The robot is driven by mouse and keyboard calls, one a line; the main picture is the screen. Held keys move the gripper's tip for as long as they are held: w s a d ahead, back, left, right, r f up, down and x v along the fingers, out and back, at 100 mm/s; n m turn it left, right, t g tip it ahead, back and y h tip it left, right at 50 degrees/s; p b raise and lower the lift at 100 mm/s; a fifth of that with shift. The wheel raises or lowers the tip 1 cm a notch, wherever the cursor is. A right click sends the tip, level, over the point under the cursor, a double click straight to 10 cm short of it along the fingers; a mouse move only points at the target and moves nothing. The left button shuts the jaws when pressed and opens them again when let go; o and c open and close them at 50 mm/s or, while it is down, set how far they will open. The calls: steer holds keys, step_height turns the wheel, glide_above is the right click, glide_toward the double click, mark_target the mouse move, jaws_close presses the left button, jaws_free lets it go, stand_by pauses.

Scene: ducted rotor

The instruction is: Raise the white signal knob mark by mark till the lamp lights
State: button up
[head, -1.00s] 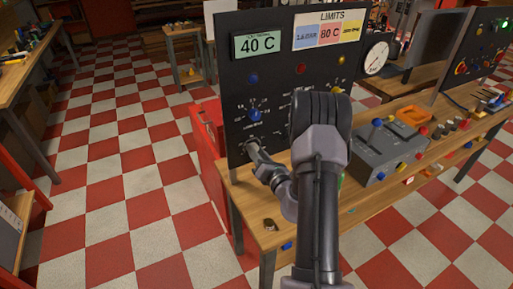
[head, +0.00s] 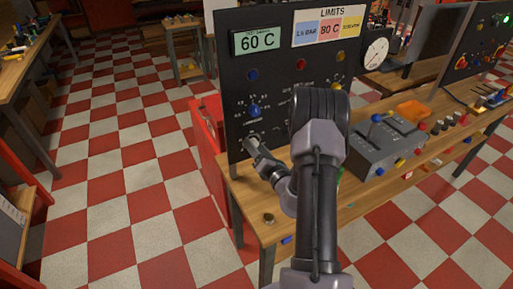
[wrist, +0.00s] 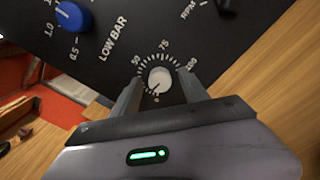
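The white signal knob (wrist: 160,80) is on the black panel (head: 232,95), inside a dial scale with marks 50, 75 and 100 readable. My gripper (wrist: 160,84) has one finger on each side of the knob, with a visible gap at both sides. Where the knob's pointer stands is too small to tell. The blue lamp (head: 252,75), red lamp (head: 299,64) and yellow lamp (head: 341,56) look dull. The display (head: 257,40) reads 60 C.
A blue LOW BAR knob (head: 254,110) sits above my gripper; it is at the upper left in the wrist view (wrist: 73,16). A LIMITS card (head: 328,28) and a round gauge (head: 376,52) are at the top right. A grey lever box (head: 375,150) stands on the wooden bench.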

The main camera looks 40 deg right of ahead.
steer(key=v, duration=1.7)
steer(key=shift+s+p, duration=0.25)
steer(key=shift+p, duration=0.05)
